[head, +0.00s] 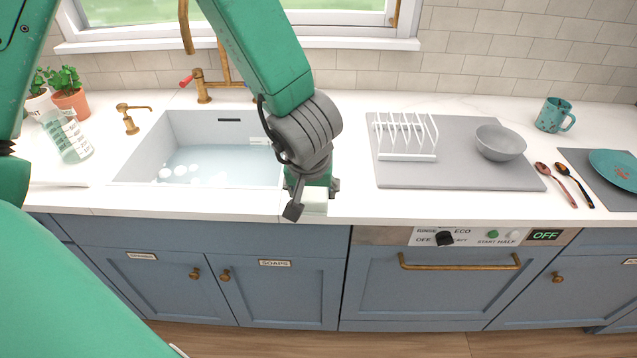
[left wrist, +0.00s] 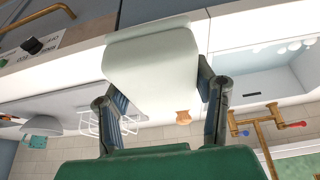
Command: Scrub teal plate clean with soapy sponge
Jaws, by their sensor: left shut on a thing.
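The teal plate (head: 613,162) lies on a dark grey mat at the far right of the counter in the head view, with reddish smears on its face. My left gripper (head: 314,198) is over the counter's front edge, just right of the sink and far left of the plate. It is shut on a pale block (head: 314,208) that looks like the sponge. The block also shows large between the two fingers in the left wrist view (left wrist: 155,70). I cannot tell whether it is soapy. My right gripper is not in view.
The sink (head: 133,168) holds water with white suds. A grey board (head: 455,178) carries a white rack (head: 405,157) and a grey bowl (head: 500,143). Two spoons (head: 568,182) lie left of the plate, and a teal mug (head: 553,115) stands behind. A clear bottle (head: 68,140) and potted plants are far left.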

